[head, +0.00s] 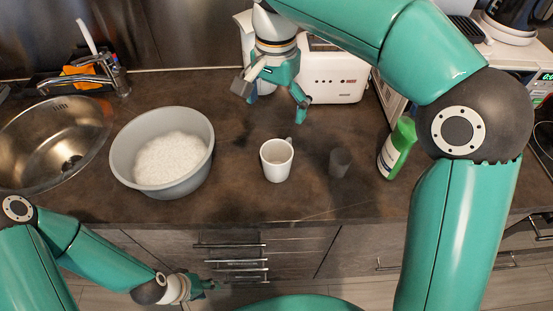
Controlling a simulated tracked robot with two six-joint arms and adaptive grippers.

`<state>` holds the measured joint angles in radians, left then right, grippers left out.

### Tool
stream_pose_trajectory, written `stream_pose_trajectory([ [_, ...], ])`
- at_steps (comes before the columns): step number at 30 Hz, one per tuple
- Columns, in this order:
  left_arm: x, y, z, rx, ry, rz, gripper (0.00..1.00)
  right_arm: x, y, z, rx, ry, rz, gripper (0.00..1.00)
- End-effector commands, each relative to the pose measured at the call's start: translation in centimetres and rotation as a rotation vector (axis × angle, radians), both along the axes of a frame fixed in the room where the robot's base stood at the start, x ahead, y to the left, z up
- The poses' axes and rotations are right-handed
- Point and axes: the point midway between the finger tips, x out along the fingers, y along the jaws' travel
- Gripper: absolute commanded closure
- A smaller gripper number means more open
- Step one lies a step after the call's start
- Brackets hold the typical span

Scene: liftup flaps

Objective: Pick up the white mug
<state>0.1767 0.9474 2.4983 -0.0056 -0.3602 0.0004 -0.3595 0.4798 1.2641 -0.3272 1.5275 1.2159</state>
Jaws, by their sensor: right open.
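The white mug (277,163) stands upright on the dark countertop, near the middle of the head view. Its handle points to the back right. My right gripper (272,110) is open and empty, reaching in from above, behind the mug and apart from it. A white toaster stands behind this gripper and is partly hidden by it. My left gripper (210,285) is low in front of the cabinet drawers, below the counter edge and far from the mug. It is small and seen side-on, so its jaw opening is unclear.
A grey bowl (120,160) with white contents stands left of the mug, beside the metal sink (25,150). A green-and-white bottle (397,148) stands to the right. The white toaster (335,78) is at the back.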

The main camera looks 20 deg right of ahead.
Motion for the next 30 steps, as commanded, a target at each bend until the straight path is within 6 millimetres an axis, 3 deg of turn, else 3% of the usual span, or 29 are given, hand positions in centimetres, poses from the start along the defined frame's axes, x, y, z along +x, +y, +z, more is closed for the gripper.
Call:
stream_pose_trajectory([
  [1, 0.0, 0.0, -0.8, 0.0, 0.0, 0.0, 0.6, 0.0, -0.1, -0.9, 0.0, 0.0, -0.002, 0.0],
  [8, 0.0, 0.0, -1.1, 0.0, 0.0, 0.0, 0.6, -0.3, -0.6, -3.5, -0.002, 0.005, -0.014, 0.0],
  [18, 0.0, 0.0, -1.3, 0.0, 0.0, 0.0, 0.6, -0.4, -1.0, -10.4, -0.001, 0.004, -0.023, 0.0],
  [30, 0.0, 0.0, -0.9, 0.0, 0.0, 0.0, 0.6, -0.5, -1.1, -13.7, -0.001, 0.004, -0.023, 0.0],
])
